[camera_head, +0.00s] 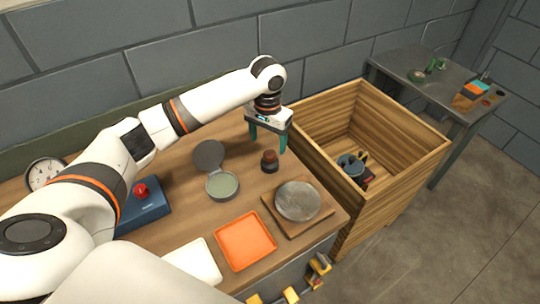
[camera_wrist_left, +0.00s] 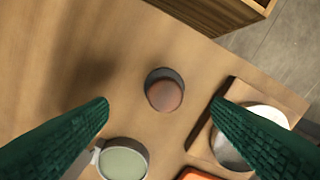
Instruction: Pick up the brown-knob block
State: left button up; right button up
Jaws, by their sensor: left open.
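The brown-knob block (camera_head: 269,161) stands upright on the wooden table, between the round lidded tin and the grey disc. In the left wrist view its brown round top (camera_wrist_left: 165,94) shows from above, with a dark rim around it. My left gripper (camera_head: 268,150) is open and empty, pointing down above and just behind the block. In the left wrist view its green fingers (camera_wrist_left: 160,105) are spread wide, with the block between and beyond their tips, not touched. My right gripper does not show.
An open round tin (camera_head: 222,186) is left of the block. A grey disc (camera_head: 297,201) on a wooden board is to its right front. An orange tray (camera_head: 246,241) lies in front. A wooden crate (camera_head: 418,160) stands right of the table. A red-button box (camera_head: 146,204) is at left.

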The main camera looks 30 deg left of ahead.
aim_at(270, 153)
pick_arm(q)
jog(key=f, duration=0.2)
jog(key=f+p, duration=0.1)
jog(key=f, duration=0.5)
jog(key=shift+d, duration=0.3)
jog(key=shift+w, duration=0.1)
jog(key=c, duration=1.3)
jog(key=shift+o, duration=0.2)
jog(key=shift+r, duration=0.1)
notch_tip(270, 153, up, 10)
jog(key=shift+f+b, duration=0.1)
jog(key=shift+b, duration=0.3)
